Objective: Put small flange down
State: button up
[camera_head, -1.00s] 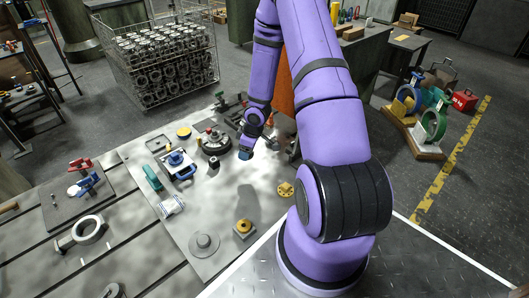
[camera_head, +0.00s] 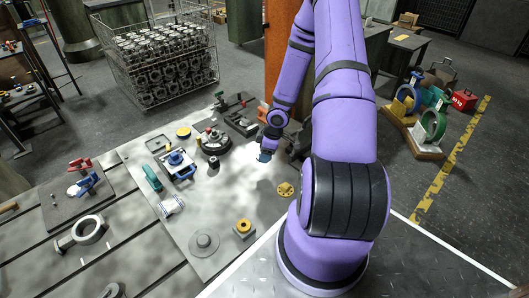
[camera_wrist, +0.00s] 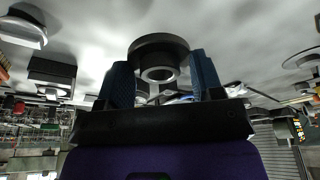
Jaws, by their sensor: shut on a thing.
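The small flange (camera_wrist: 158,43) is a dark ring with a round hole through its hub, seen in the wrist view between the two blue fingers. My gripper (camera_wrist: 163,78) is shut on it. In the head view my gripper (camera_head: 264,157) points down over the right part of the pale worktable plate (camera_head: 232,190). The flange cannot be made out there, and I cannot tell how high it is above the plate.
A yellow flange (camera_head: 286,189) lies right of and nearer than my gripper. A yellow ring on a block (camera_head: 244,228) and a grey flanged disc (camera_head: 204,243) stand nearer. A round dark fixture (camera_head: 214,143) stands left. The plate's middle is mostly clear.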

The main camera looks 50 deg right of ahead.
aim_at(262, 169)
jog(key=shift+f, duration=3.25)
jog(key=shift+f, duration=0.25)
jog(key=o, duration=1.2)
jog(key=shift+c, duration=0.2)
jog(key=v, duration=1)
jog(key=shift+r, duration=0.4)
jog(key=shift+d, duration=0.1)
